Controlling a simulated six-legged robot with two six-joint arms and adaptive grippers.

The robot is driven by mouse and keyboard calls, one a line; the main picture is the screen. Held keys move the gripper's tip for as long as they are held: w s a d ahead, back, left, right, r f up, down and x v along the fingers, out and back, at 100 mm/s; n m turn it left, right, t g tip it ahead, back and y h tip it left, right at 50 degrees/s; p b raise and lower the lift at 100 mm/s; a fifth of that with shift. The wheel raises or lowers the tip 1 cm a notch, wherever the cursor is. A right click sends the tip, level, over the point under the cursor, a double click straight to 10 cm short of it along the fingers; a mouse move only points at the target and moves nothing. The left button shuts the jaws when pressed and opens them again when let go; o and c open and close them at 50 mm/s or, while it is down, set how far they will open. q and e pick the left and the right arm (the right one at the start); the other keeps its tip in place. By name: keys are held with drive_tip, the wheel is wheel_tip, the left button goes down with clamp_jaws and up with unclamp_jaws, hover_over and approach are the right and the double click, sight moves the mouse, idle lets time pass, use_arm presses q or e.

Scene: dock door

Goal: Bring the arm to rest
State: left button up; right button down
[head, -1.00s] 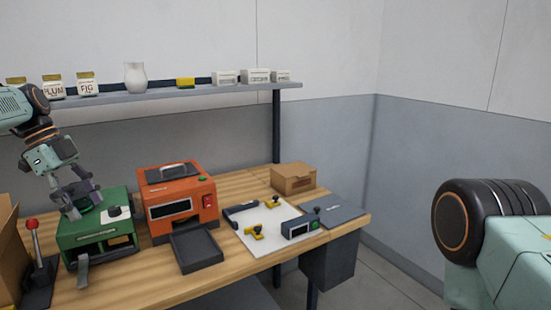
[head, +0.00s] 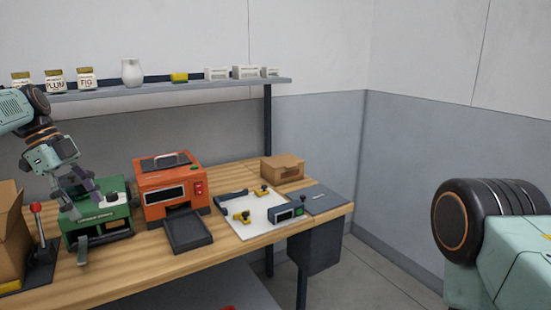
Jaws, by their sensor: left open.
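My left gripper (head: 83,199) is at the left of the head view, with its grey fingers pointing down over the top of the green machine (head: 96,225). It is open, and I see nothing held between the fingers. I cannot tell whether the fingers touch the machine's top. My left arm comes in from the left edge above the bench. At the right edge a part of my right arm shows, with a dark round joint; its gripper is out of view.
The wooden bench (head: 145,258) holds an orange machine (head: 170,188) with a dark tray (head: 188,232), a white board (head: 247,228) with fixtures, a cardboard box (head: 282,168) and a red-knobbed lever (head: 37,209). A shelf (head: 150,90) with jars runs behind. The floor right of the bench is clear.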

use_arm(q)
drive_tip(key=d+f+n+y+b, duration=0.1)
drive_tip(key=d+f+n, duration=0.2)
drive_tip(key=f, duration=0.7)
drive_tip(key=d+f+n+b, duration=0.1)
drive_tip(key=d+f+n, duration=0.15)
drive_tip(key=f, duration=0.75)
drive_tip(key=s+d+f+n+y+b, duration=0.1)
drive_tip(key=s+d+f+n, duration=0.2)
drive_tip(key=s+f, duration=0.45)
drive_tip(key=s+d+f+n+y+b, duration=0.15)
drive_tip(key=s+d+f, duration=0.25)
drive_tip(key=f, duration=0.7)
drive_tip(key=s+d+f+n+b, duration=0.1)
drive_tip(key=s+d+f+n, duration=0.1)
drive_tip(key=s+f, duration=0.35)
drive_tip(key=s+d+f+n+b, duration=0.1)
drive_tip(key=s+d+f+n, duration=0.15)
drive_tip(key=s, duration=0.65)
drive_tip(key=s+d+r+n+y+b, duration=0.1)
drive_tip(key=s+n, duration=0.3)
drive_tip(key=s, duration=1.2)
drive_tip(key=shift+d+r+n+b, duration=0.2)
drive_tip(key=shift+n+b, duration=0.15)
drive_tip(key=shift+b, duration=0.2)
use_arm(e)
wheel_tip(320, 180, down, 8)
drive_tip(key=shift+s+f, duration=0.15)
drive_tip(key=shift+s, duration=0.15)
